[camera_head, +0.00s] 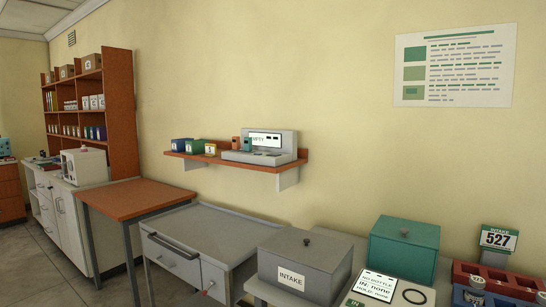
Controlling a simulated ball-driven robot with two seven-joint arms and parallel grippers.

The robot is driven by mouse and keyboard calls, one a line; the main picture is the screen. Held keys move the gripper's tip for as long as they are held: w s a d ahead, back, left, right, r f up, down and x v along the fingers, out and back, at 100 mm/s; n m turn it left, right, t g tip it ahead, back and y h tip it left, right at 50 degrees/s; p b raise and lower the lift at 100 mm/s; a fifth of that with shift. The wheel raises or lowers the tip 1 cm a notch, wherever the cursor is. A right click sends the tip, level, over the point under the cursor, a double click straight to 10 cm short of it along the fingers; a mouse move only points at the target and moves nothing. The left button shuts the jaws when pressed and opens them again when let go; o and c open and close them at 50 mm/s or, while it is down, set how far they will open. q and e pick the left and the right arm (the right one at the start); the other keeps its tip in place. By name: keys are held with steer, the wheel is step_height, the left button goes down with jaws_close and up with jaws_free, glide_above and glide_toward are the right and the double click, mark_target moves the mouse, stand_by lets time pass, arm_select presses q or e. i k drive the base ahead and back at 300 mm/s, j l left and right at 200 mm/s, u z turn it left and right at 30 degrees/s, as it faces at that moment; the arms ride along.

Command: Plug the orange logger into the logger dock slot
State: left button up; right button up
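A grey device with a sloped front and a small screen (264,139) stands on the wall shelf; it looks like the logger dock. Its screen text seems to read "EMPTY", but it is small. A small orange-brown upright piece (236,143), perhaps the orange logger, shows at the left part of the device. A darker teal piece (247,144) is just right of it. I cannot tell whether either sits in a slot. The dock slot itself is too small to make out. Neither of my grippers is in view.
The wall shelf (232,165) also holds blue, green and yellow small boxes (199,146). Below are a grey cart (200,228) and an orange-topped table (130,197). A grey "INTAKE" box (298,262), a teal box (404,243) and red racks (500,280) stand at right.

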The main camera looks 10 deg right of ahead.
mark_target(235, 139)
steer(key=i+j, duration=0.5)
steer(key=i, duration=0.25)
steer(key=i+j, duration=0.55)
steer(key=i, duration=0.2)
steer(key=i+j, duration=0.5)
steer(key=i, duration=0.2)
steer(key=i+j, duration=0.5)
steer(key=i, duration=0.25)
steer(key=z, duration=0.05)
